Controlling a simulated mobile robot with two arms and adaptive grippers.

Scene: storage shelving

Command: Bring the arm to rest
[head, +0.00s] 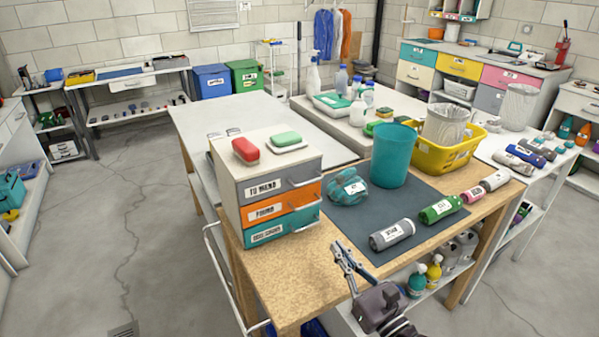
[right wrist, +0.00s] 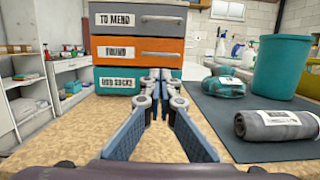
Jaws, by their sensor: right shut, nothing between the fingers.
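My right gripper (head: 347,256) reaches in from the bottom of the head view, over the front edge of the wooden table (head: 285,290). In the right wrist view its fingers (right wrist: 158,75) are together with nothing between them, pointing at the small drawer unit (right wrist: 135,45). The drawer unit (head: 228,200) has grey, orange and teal drawers, labelled "TO MEND", "FOUND" and "ODD SOCKS"; all look shut. The gripper is in front of it and to its right in the head view. My left gripper does not show.
A grey rolled cloth (head: 392,234) lies on the dark mat (head: 340,222) close to my right gripper. A teal bin (head: 392,155), a blue bundle (head: 347,187) and a yellow basket (head: 440,155) stand farther back. Red and green soap bars sit on the drawer unit. Floor at left is clear.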

